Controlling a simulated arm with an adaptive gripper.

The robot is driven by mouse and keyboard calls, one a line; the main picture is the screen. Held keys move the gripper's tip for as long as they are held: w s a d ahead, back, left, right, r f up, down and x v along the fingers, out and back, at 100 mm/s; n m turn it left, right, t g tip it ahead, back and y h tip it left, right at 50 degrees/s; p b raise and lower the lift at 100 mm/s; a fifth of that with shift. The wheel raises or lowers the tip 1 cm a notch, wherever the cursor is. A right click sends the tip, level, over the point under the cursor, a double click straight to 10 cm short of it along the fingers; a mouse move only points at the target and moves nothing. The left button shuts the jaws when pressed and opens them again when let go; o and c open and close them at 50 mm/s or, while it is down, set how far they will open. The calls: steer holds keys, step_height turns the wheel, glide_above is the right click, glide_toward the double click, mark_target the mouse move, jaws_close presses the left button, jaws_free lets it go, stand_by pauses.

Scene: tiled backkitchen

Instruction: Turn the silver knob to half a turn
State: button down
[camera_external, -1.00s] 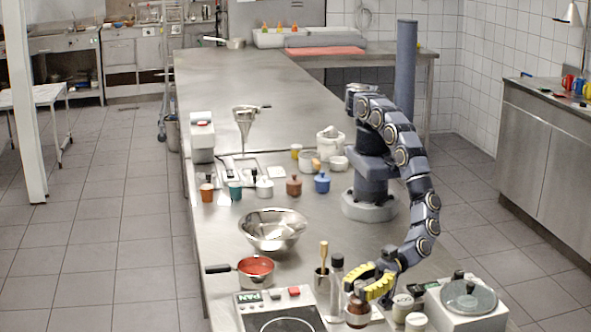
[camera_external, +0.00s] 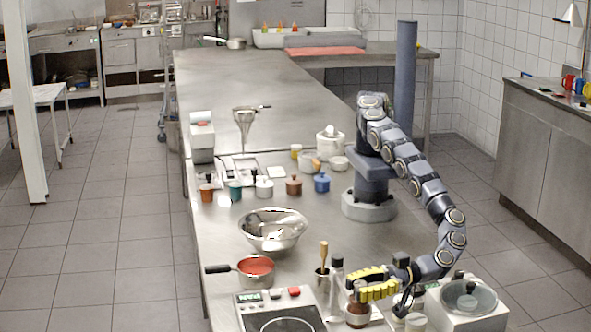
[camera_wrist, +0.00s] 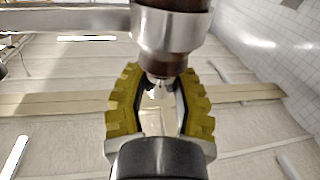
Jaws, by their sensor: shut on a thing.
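A brown mill-like body (camera_external: 357,316) stands upright at the front of the steel counter, just right of the induction hob. Its upper end is partly hidden by my yellow-padded gripper (camera_external: 356,283). In the wrist view, the brown body with a broad silver collar (camera_wrist: 168,28) comes in from the top. A small silver knob (camera_wrist: 161,82) tapers from it, between my fingertips (camera_wrist: 160,76). My gripper is shut on the knob, with the arm reaching in from the right. The exact finger contact is hard to make out.
A clear bottle (camera_external: 337,285) and a cup with a wooden-handled tool (camera_external: 322,277) stand close on the left. A hob (camera_external: 285,322) and a red-filled saucepan (camera_external: 256,268) lie further left. A lidded appliance (camera_external: 467,300) and small jars crowd the right.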

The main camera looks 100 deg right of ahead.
steer(key=shift+m+h, duration=0.6)
steer(key=shift+h, duration=0.4)
steer(key=c, duration=0.8)
jaws_free()
steer(key=shift+s+d, duration=0.15)
steer(key=shift+s, duration=1.75)
steer(key=shift+s+d, duration=0.15)
steer(key=shift+s, duration=1.7)
